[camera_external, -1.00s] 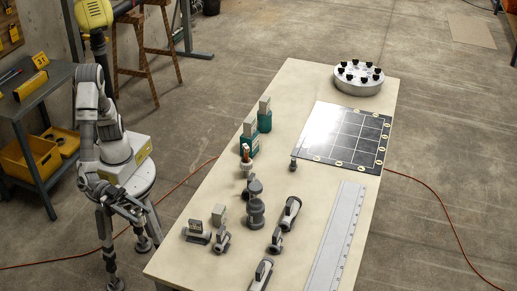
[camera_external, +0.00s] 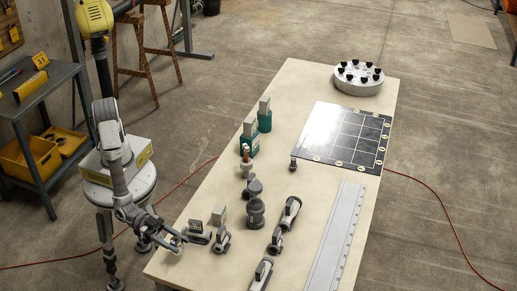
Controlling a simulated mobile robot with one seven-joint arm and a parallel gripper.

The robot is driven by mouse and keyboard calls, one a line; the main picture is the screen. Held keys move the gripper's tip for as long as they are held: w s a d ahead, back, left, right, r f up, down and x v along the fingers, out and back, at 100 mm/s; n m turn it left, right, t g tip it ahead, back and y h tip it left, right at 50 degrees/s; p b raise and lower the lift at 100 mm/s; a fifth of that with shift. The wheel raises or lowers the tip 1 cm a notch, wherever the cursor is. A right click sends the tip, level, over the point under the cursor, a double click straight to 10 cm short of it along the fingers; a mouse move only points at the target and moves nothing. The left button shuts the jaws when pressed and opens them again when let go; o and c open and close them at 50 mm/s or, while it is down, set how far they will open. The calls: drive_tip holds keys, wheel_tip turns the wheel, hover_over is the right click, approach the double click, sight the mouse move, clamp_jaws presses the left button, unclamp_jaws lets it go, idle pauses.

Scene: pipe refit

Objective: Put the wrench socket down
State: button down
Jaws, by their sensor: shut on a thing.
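My gripper (camera_external: 178,241) is low over the near left edge of the pale workbench (camera_external: 230,185), just left of a small dark grey block-like part (camera_external: 199,233). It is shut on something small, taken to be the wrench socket. The held piece is mostly hidden by the fingers and too small to make out. I cannot tell whether it touches the bench top.
Several grey pipe fittings (camera_external: 255,212) stand or lie right of my gripper. A dark gridded mat (camera_external: 340,150), a long ruled plate (camera_external: 337,240) and a round holder with black knobs (camera_external: 358,86) lie farther right. Teal containers (camera_external: 265,122) stand along the left edge.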

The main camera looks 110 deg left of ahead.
drive_tip(key=shift+w+a+f, duration=0.35)
drive_tip(key=shift+w+f, duration=0.15)
drive_tip(key=shift+w, duration=0.25)
drive_tip(key=shift+f+b, duration=0.55)
drive_tip(key=shift+f, duration=1.4)
drive_tip(key=shift+f+b, duration=0.25)
drive_tip(key=shift+b, duration=0.05)
drive_tip(key=shift+c, duration=1.5)
unclamp_jaws()
drive_tip(key=shift+r, duration=0.1)
drive_tip(key=shift+r+p, duration=0.15)
drive_tip(key=shift+p, duration=0.15)
drive_tip(key=v, duration=1.2)
drive_tip(key=shift+p, duration=0.45)
